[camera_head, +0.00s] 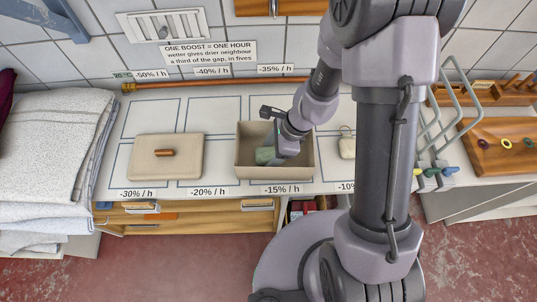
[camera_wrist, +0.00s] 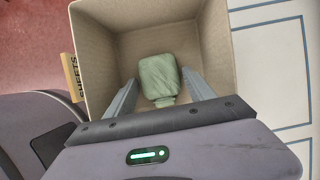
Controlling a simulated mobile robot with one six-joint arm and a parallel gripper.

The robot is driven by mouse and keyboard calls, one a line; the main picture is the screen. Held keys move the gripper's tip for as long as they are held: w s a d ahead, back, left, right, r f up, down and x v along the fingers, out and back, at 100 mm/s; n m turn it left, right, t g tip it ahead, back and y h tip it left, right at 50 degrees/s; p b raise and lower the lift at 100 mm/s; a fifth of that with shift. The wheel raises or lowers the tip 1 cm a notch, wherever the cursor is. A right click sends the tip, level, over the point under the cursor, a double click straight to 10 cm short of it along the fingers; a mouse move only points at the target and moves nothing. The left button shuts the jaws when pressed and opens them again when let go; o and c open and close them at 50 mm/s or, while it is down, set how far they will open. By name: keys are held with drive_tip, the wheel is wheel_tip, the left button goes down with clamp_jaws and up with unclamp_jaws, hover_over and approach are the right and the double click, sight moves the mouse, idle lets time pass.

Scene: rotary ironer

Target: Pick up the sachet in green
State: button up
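The green sachet (camera_wrist: 160,78) lies in an open cardboard box; in the wrist view it is between and just ahead of the two fingers of my gripper (camera_wrist: 158,92). The fingers are spread apart, with gaps visible on both sides of the sachet's lower end. In the head view, the green sachet (camera_head: 265,155) shows partly inside the box (camera_head: 262,178), with my gripper (camera_head: 268,140) reaching into the box over it. The sachet's lower end is partly hidden by my gripper body in the wrist view.
The box (camera_wrist: 205,45) has tall walls close around my gripper, and a tag reading SHEETS is beside it. A closed beige box (camera_head: 150,168) with a wooden handle stands to the left. Folded towels (camera_head: 50,150) are stacked at far left. Counter between the boxes is clear.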

sight(271, 154)
drive_tip(key=c, duration=1)
wheel_tip(271, 154, up, 10)
drive_tip(key=p, duration=0.5)
